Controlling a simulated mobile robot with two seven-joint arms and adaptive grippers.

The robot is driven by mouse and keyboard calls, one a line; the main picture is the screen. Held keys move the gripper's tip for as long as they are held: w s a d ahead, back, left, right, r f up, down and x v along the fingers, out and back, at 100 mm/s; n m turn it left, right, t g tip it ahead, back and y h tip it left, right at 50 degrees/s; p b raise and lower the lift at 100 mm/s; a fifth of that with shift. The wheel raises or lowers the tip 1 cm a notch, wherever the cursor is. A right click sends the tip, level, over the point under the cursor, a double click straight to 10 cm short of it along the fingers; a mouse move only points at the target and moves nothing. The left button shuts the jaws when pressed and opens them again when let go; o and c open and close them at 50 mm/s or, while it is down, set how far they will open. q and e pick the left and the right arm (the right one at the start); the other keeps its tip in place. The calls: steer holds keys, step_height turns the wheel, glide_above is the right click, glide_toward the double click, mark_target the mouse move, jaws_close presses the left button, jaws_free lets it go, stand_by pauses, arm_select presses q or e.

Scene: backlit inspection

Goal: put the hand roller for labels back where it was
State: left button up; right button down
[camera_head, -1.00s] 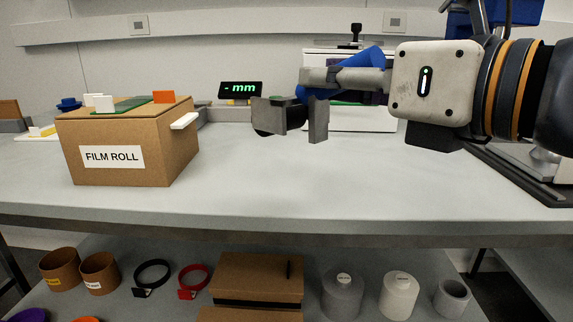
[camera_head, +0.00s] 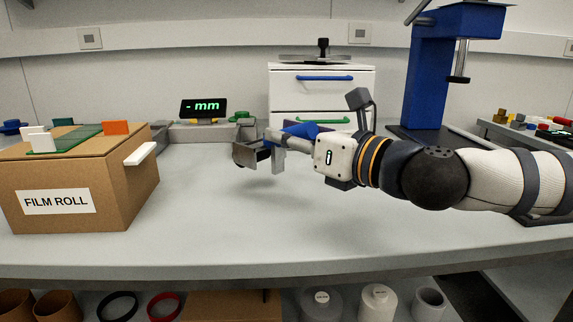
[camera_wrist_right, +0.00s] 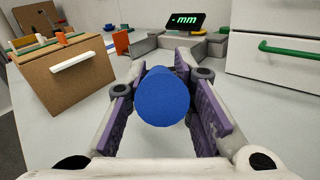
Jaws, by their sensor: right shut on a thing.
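My right gripper (camera_head: 262,152) is shut on the hand roller, whose blue handle (camera_wrist_right: 165,97) sits between the two purple-padded fingers in the right wrist view. In the head view the blue handle (camera_head: 300,130) shows behind the gripper, and a dark part by the fingertips may be its roller. The roller is held above the middle of the bench, right of the cardboard box. The handle end hides most of the roller in the wrist view. My left gripper is not in view.
A FILM ROLL box (camera_head: 110,195) stands left on the bench (camera_head: 230,225), with a white tab (camera_head: 140,154) sticking out. An mm display (camera_head: 206,108), low grey blocks and a white drawer unit (camera_head: 335,92) are behind. A blue press stand (camera_head: 425,70) is right. The front bench is clear.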

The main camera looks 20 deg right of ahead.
steer(key=f, duration=0.2)
steer(key=w+f+b, duration=0.1)
steer(key=f, duration=0.1)
steer(key=shift+w+d+f, duration=0.15)
steer(key=shift+f+b, duration=0.2)
steer(key=shift+b, duration=0.25)
steer(key=c, duration=1.4)
jaws_free()
steer(key=shift+r, duration=0.15)
